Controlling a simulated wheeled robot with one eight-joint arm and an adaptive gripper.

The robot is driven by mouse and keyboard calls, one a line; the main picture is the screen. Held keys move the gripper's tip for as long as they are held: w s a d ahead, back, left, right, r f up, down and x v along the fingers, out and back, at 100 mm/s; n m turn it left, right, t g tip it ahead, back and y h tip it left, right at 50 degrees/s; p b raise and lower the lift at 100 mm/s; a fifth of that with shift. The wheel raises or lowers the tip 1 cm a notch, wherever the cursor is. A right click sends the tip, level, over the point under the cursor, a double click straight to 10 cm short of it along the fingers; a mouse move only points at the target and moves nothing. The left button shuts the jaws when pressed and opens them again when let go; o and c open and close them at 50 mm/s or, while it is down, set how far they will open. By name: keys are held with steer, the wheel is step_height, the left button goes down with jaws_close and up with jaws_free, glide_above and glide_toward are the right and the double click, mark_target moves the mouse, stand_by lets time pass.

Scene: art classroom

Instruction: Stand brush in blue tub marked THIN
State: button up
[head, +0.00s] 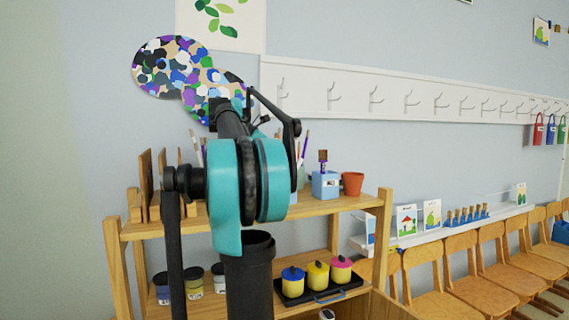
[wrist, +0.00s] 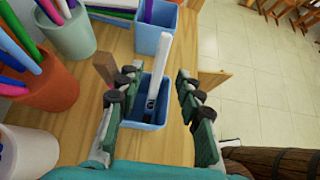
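In the wrist view, a small blue tub (wrist: 152,122) stands on the wooden shelf top between my fingers. A slim white-handled brush (wrist: 160,60) stands tilted in it, its dark lower part inside the tub. My gripper (wrist: 155,97) is open, with its fingers apart on either side of the brush and tub and a gap on both sides. In the head view, my arm hides the gripper and part of the shelf top. A blue tub (head: 325,187) with a pale label and an upright brown-tipped brush (head: 323,161) shows there. I cannot read the label.
A second blue tub (wrist: 151,37) stands farther off. Cups of coloured pens (wrist: 50,82) crowd the left. A terracotta pot (head: 352,184) stands on the shelf top (head: 345,203). Yellow and pink jars (head: 318,276) sit below. Open floor (wrist: 255,85) lies right of the shelf.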

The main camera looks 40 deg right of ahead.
steer(key=v, duration=1.2)
stand_by(0.6)
